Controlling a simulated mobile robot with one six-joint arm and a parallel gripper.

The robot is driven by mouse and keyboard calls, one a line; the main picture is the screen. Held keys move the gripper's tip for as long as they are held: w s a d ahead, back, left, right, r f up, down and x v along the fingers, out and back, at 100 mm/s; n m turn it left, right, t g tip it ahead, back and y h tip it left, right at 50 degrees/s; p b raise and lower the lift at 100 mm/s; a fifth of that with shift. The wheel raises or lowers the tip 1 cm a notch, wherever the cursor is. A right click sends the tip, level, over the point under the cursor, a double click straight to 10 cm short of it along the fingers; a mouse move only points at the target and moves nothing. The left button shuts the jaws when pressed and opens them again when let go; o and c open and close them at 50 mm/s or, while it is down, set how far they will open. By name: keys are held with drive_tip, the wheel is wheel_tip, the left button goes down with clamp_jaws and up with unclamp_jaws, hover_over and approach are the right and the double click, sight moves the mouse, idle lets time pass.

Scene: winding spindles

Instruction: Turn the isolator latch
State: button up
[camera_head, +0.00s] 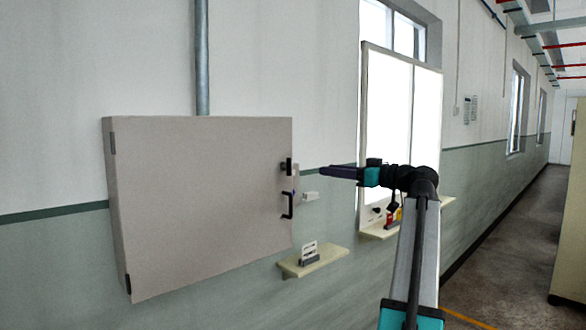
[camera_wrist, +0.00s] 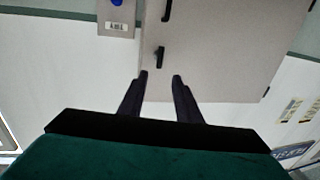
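A small black latch (camera_head: 288,166) sits on the free edge of a grey cabinet door (camera_head: 210,200), above a black bar handle (camera_head: 287,206). In the wrist view the latch (camera_wrist: 160,56) lies just beyond my fingertips, roughly between them, and the handle (camera_wrist: 167,10) is at the top edge. My gripper (camera_head: 326,171) reaches in from the right at about latch height. In the wrist view my gripper (camera_wrist: 161,75) is open, with two dark fingers apart and nothing between them. The fingertips look short of the latch; I cannot tell the exact gap.
A small grey box with a label (camera_wrist: 117,27) and a blue part is fixed beside the cabinet. A shelf (camera_head: 314,263) with a small item juts from the wall below. Another shelf (camera_head: 380,232) with several small items sits under the window. The corridor floor at right is clear.

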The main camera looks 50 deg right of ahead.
sight(289, 167)
drive_tip(key=shift+w, duration=0.15)
drive_tip(key=w+a+p, duration=0.1)
drive_tip(key=w+p, duration=0.2)
drive_tip(key=w, duration=1)
drive_tip(key=shift+w+a+p, duration=0.25)
drive_tip(key=shift+a+p, duration=0.05)
drive_tip(key=shift+p, duration=0.1)
